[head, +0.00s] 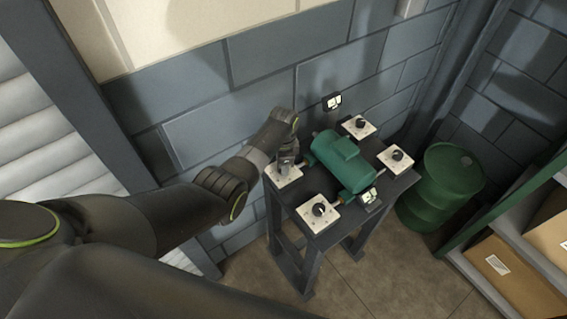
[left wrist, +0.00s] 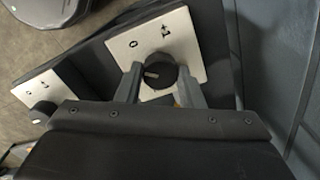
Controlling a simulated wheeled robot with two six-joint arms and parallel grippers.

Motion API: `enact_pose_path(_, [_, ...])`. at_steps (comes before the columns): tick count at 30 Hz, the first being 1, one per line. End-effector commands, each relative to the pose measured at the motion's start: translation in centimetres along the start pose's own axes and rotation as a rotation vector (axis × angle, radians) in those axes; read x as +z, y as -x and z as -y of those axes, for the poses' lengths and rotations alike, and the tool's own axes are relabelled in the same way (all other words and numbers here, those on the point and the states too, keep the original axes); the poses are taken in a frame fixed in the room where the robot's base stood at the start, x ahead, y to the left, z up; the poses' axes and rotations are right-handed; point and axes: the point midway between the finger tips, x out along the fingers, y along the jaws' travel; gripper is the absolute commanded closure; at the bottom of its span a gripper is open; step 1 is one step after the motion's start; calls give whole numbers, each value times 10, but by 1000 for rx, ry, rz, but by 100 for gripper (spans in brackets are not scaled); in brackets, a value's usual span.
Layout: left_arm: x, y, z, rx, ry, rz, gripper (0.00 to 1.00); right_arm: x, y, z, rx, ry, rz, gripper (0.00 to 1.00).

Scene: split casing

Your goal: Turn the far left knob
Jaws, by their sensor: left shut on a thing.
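The far left knob (left wrist: 158,72) is black and round with a pale pointer mark, on a white plate (left wrist: 178,38) marked 0 and 1. In the left wrist view its pointer points left. In the head view its plate (head: 285,177) is at the left corner of the stand, and the knob is mostly hidden by my left gripper (head: 285,162). My left gripper points down and is shut on this knob; in the left wrist view a finger is on each side of it. My right gripper is not in view.
A green split casing (head: 341,160) sits mid-stand (head: 328,236). Other knobs are at the near corner (head: 320,209), far corner (head: 360,123) and right corner (head: 398,156). A block wall (head: 210,125) is behind; a green drum (head: 440,190) and shelf boxes (head: 500,270) are right.

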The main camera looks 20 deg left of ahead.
Motion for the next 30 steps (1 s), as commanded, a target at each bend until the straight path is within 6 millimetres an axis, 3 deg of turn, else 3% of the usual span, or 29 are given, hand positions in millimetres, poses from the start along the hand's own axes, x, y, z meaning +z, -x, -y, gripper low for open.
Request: enact_pose_path(30, [-1, 2, 0, -6, -964, -2, 89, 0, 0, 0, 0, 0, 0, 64])
